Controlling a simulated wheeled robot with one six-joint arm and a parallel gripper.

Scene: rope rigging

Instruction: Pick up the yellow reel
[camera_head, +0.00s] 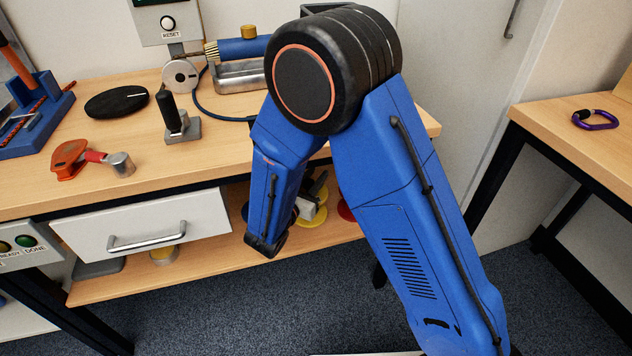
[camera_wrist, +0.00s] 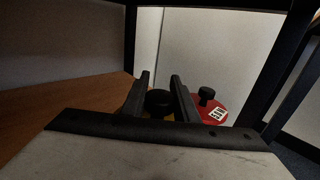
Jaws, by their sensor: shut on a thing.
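The yellow reel (camera_head: 314,219) is on the lower shelf in the head view, partly hidden behind my arm and gripper. My gripper (camera_wrist: 161,88) is low over the shelf, its two dark fingers on either side of a black knob (camera_wrist: 158,102) in the wrist view. The gripper is shut on this knob, which fits the yellow reel under it in the head view. I cannot tell whether the reel is clear of the shelf.
A red reel (camera_wrist: 207,109) with a black knob and a white label is close on the right; it also shows in the head view (camera_head: 345,210). The workbench top (camera_head: 190,150) is above the shelf (camera_head: 215,262). A table leg (camera_wrist: 290,70) stands on the right.

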